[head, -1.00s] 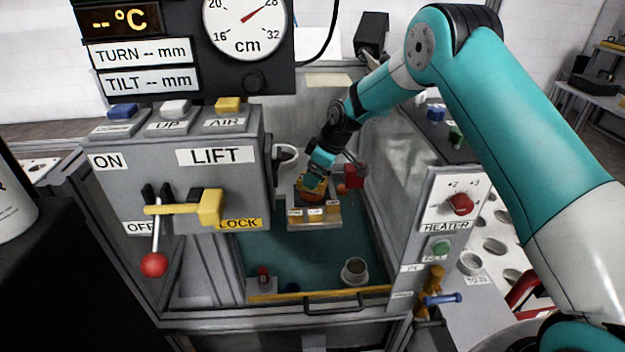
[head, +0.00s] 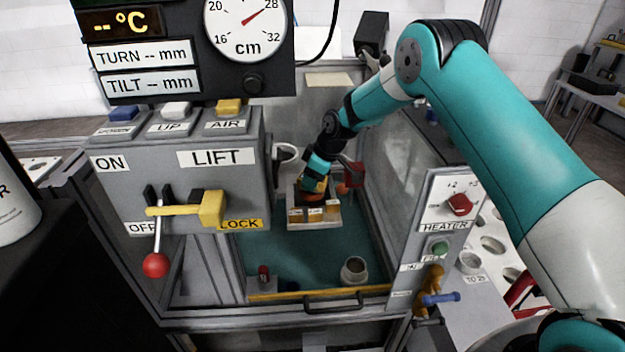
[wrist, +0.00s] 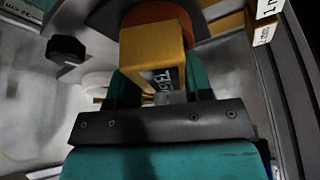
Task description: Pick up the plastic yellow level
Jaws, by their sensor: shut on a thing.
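In the head view my gripper (head: 312,188) reaches down into the enclosure, over a small labelled stand (head: 315,223). Only a bit of yellow shows there, and most of the level is hidden by the gripper. I cannot tell whether the level still touches the stand.
An orange-brown round part (wrist: 165,14) lies just beyond the level. A red block (head: 353,175) is close to the right of my gripper. A grey cup (head: 354,270) stands on the teal floor. The lift panel (head: 185,165) and the heater panel (head: 445,215) flank the opening.

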